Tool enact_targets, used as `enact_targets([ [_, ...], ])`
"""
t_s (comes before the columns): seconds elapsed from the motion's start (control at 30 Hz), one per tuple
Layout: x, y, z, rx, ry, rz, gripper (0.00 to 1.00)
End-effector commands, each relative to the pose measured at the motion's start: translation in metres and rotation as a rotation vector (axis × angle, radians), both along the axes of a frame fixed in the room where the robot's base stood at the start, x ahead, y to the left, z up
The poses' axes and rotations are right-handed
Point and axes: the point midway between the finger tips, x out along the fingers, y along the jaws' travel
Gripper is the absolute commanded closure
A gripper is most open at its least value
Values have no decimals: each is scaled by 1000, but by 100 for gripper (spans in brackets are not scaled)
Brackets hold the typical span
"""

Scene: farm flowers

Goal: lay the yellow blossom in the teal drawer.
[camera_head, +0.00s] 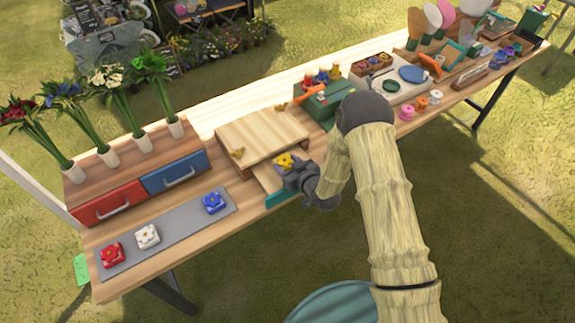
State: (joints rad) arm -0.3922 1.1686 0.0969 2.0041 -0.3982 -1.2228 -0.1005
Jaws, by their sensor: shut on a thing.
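The yellow blossom (285,160) is at the tip of my gripper (290,168), which is shut on it. They are over the open drawer, near its right side. The teal drawer (277,199) is pulled out from under a light wooden block (262,133), its teal front facing the table's near edge. Part of its inside shows pale wood. My gripper and wrist hide the drawer's right part. I cannot tell whether the blossom touches the drawer floor.
Left are red (107,203) and blue (174,172) drawers beneath flower vases. A grey mat (180,222) holds red, white and blue blossoms. A green box (322,102) stands right of the wooden block. Spools and tools fill the table's far right.

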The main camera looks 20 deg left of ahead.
Motion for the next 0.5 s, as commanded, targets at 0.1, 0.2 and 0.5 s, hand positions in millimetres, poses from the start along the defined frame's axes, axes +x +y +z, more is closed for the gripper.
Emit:
enact_targets([
  [0.1, -3, -3, -8, -18, 12, 2, 30],
  [0.2, -4, -3, -10, -20, 14, 2, 26],
  [0.5, -4, -4, -8, -23, 14, 3, 26],
])
